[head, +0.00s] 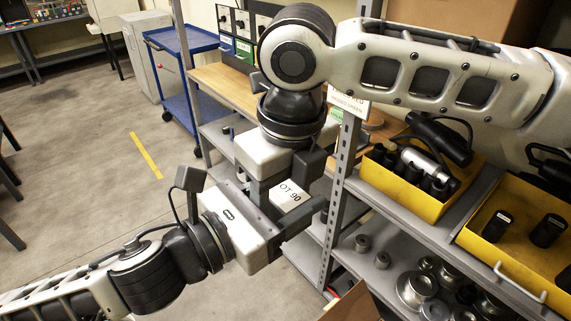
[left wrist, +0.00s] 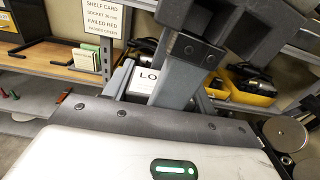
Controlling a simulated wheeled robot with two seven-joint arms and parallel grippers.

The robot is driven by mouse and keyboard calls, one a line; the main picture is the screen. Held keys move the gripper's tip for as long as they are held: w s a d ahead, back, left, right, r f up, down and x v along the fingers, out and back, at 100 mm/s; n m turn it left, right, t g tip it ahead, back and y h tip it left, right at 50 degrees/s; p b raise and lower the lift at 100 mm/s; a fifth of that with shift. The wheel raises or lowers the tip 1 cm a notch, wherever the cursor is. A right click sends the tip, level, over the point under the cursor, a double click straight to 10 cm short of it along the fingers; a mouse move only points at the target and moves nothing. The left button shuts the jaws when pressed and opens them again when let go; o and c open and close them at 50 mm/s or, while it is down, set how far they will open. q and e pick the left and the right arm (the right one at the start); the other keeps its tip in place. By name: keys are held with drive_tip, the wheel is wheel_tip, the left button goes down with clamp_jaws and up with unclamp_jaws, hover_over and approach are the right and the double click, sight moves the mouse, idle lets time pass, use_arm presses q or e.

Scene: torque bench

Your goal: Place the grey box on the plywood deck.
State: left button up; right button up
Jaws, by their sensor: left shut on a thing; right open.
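The grey box (head: 290,194) shows mainly as a pale face with a "LOT 90" label; the grippers hide much of the rest. My left gripper (head: 284,214), coming from the lower left, is shut on it and holds it in the air in front of the shelving. In the left wrist view, part of the box's label (left wrist: 147,80) shows between dark finger parts. My right gripper (head: 288,178) hangs from above, open, with its fingers close around the box; contact cannot be told. The plywood deck (head: 217,84) is a wooden shelf behind, also in the left wrist view (left wrist: 45,62).
A metal rack post (head: 340,200) stands just right of the grippers. Yellow bins (head: 405,190) with black parts fill the right shelf, above metal sockets (head: 417,288). A shelf card and small boxes occupy parts of the deck. A blue cart (head: 185,70) stands at the back left.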

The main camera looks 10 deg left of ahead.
drive_tip(key=shift+f, duration=0.55)
drive_tip(key=c, duration=1)
use_arm(q)
drive_tip(key=o, duration=1.4)
use_arm(e)
drive_tip(key=shift+a+r, duration=0.1)
drive_tip(key=shift+c, duration=0.4)
